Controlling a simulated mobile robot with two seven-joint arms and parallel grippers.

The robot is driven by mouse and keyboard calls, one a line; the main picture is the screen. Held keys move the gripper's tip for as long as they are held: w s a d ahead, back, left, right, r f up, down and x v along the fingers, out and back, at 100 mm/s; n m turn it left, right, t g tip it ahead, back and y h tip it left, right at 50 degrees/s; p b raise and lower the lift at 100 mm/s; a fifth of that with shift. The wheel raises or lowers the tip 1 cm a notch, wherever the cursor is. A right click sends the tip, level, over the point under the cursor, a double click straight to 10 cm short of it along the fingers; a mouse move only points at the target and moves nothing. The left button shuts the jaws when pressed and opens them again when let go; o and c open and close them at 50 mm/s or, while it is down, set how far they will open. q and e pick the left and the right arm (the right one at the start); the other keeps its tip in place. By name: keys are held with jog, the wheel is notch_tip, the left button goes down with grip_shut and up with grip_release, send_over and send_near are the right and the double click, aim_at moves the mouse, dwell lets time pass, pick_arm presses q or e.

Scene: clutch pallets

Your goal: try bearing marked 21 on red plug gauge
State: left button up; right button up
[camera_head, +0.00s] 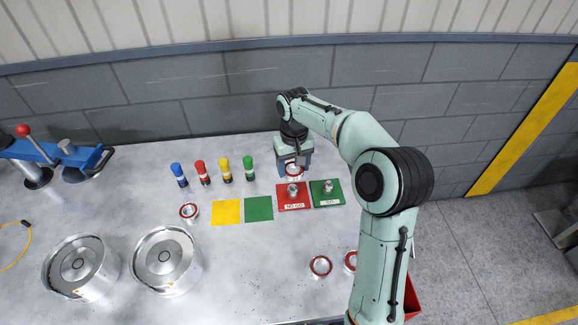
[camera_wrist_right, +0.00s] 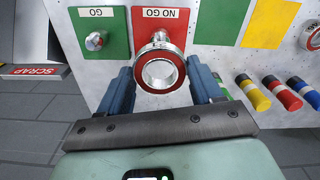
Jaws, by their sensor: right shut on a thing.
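My right gripper (camera_head: 295,163) is shut on a bearing (camera_head: 294,172), a metal ring with a red band. The bearing also shows between the blue fingers in the right wrist view (camera_wrist_right: 160,71); no number can be read on it. The red plug gauge is a metal plug (camera_head: 292,189) standing on a red plate marked NO GO (camera_head: 294,203). The plug shows partly behind the bearing in the right wrist view (camera_wrist_right: 158,38). The bearing is not around the plug; its hole looks empty. My left gripper is in neither view.
A green plate (camera_head: 327,199) with its own plug adjoins the red one. Coloured cylinders (camera_head: 201,172) stand at the back. Other bearings (camera_head: 189,211) (camera_head: 320,266) lie on the table. Bare yellow (camera_head: 226,212) and green squares, two round metal housings (camera_head: 167,258) and a blue press are left.

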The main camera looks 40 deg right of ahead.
aim_at(293, 185)
jog(key=shift+s+f+b, duration=0.1)
jog(key=shift+f+b, duration=0.9)
jog(key=shift+f, duration=1.7)
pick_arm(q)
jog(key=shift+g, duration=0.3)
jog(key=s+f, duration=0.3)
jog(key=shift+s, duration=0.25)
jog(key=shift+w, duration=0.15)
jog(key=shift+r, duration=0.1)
pick_arm(e)
jog(key=shift+f, duration=0.1)
jog(key=shift+f, duration=0.35)
jog(key=o, duration=1.4)
